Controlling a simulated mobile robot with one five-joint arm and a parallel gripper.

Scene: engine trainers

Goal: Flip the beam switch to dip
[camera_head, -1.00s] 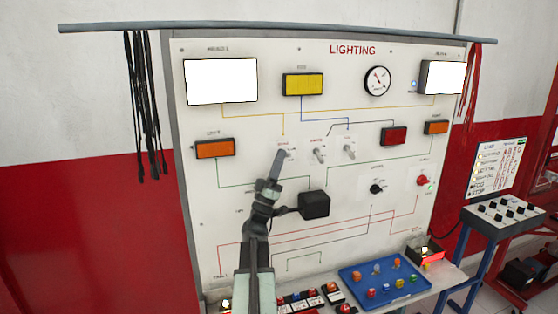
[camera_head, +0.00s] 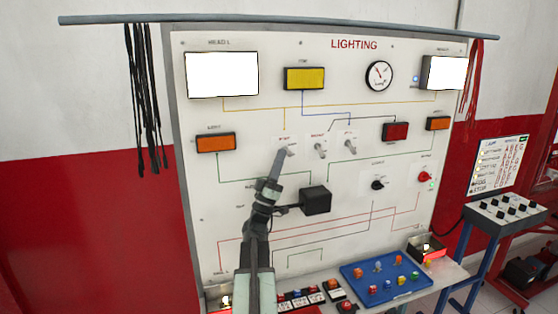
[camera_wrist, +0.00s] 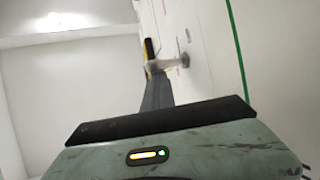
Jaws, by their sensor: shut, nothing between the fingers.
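Three small toggle switches sit in a row on the white LIGHTING board: a left one (camera_head: 290,152), a middle one (camera_head: 320,150) and a right one (camera_head: 350,146). Their labels are too blurred to read, so I cannot tell which is the beam switch. My gripper (camera_head: 279,155) is shut and empty, its tip right at the left switch and partly covering it. In the wrist view, a grey toggle lever (camera_wrist: 165,65) stands out from the board just beyond the tip of my gripper (camera_wrist: 156,90). I cannot tell whether they touch.
A black box (camera_head: 316,201) sticks out of the board right of my arm. A black knob (camera_head: 377,185) and a red knob (camera_head: 424,177) are further right. A blue tray (camera_head: 350,272) with small coloured parts lies on the bench below. Black cables (camera_head: 140,100) hang at the left.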

